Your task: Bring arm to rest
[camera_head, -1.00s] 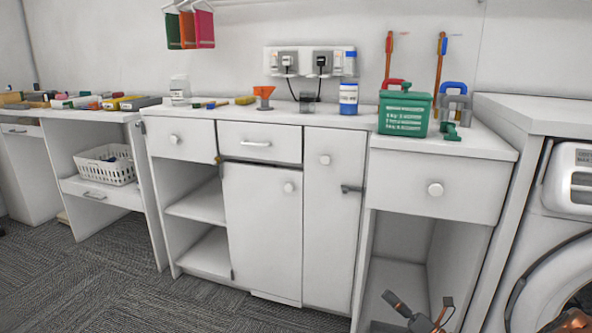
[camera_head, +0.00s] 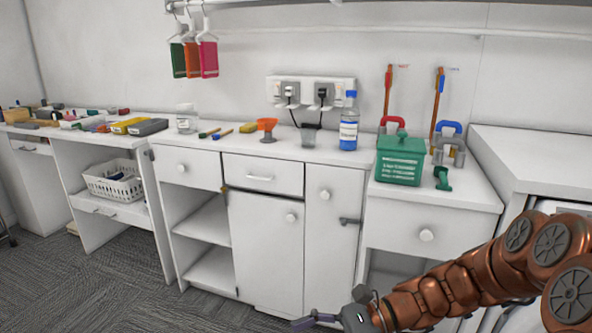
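My copper-coloured arm (camera_head: 440,290) reaches in from the right edge in the head view, low in front of the right cabinet. My gripper (camera_head: 325,320) is at the bottom edge, in front of the middle cabinet's lower doors. It is partly cut off by the frame, so I cannot tell whether its fingers are open or shut. No object shows in it. It is apart from the things on the counter.
Cabinets line the wall, with a green box (camera_head: 400,158), a blue-capped bottle (camera_head: 349,122) and an orange funnel (camera_head: 267,128) on top. A white basket (camera_head: 113,182) sits on a shelf at left. A white machine (camera_head: 545,206) stands at right. Carpet (camera_head: 120,285) is clear at lower left.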

